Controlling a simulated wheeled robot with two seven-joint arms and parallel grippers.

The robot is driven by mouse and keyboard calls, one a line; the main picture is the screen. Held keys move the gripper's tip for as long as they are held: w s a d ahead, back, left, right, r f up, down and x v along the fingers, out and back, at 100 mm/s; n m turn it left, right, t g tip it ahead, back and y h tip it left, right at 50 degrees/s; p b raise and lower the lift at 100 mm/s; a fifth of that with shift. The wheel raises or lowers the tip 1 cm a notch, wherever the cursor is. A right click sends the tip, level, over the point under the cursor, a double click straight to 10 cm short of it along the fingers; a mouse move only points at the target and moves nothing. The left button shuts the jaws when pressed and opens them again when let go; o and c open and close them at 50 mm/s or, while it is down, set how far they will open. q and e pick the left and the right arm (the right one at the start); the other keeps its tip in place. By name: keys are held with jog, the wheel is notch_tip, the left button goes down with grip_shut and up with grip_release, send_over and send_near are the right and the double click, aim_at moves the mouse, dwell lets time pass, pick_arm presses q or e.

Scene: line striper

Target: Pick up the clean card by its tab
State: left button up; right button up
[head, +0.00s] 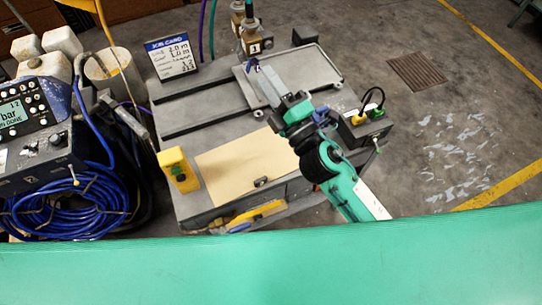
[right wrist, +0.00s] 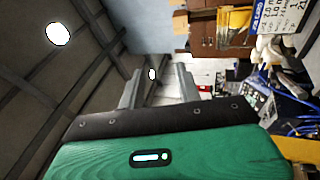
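A flat tan card (head: 250,160) lies on the front part of the grey cart top (head: 175,125). A small dark piece (head: 261,182), perhaps its tab, shows at the card's front edge. My right gripper (head: 257,72) is beyond the card, over the back part of the cart, and points up and left, away from the card. In the right wrist view its two grey fingers (right wrist: 158,84) stand apart with nothing seen between them. The card does not show in that view. My left gripper is not in view.
Brass nozzle fittings (head: 254,42) stand close to my right fingertips. A job card sign (head: 172,57) stands at the back left. A yellow block (head: 178,170) is left of the card. A black box (head: 363,130) is at the right. Blue hose (head: 70,205) lies left of the cart.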

jog(key=s+a+f+n+g+y, duration=0.35)
jog(key=a+n+g, duration=0.45)
jog(key=n, duration=0.4)
jog(key=s+a+f+n+g+y, duration=0.2)
jog(key=s+a+n+g+y, duration=0.3)
jog(key=n+g, duration=0.65)
jog(key=n+h, duration=1.1)
jog(key=h, duration=0.6)
send_near(262, 179)
jog(key=shift+g, duration=0.45)
jog(key=x, duration=0.2)
jog(key=b+x, duration=0.1)
jog(key=x, duration=0.1)
jog(key=b+x, duration=0.1)
jog(key=x, duration=0.1)
jog(key=shift+w, duration=0.4)
jog(key=b+x, duration=0.2)
jog(key=shift+f+b, duration=0.15)
jog(key=shift+b, duration=0.2)
jog(key=shift+a+f+b, duration=0.2)
jog(key=shift+f+b, duration=0.35)
jog(key=shift+b, duration=0.05)
jog(key=shift+s, duration=0.1)
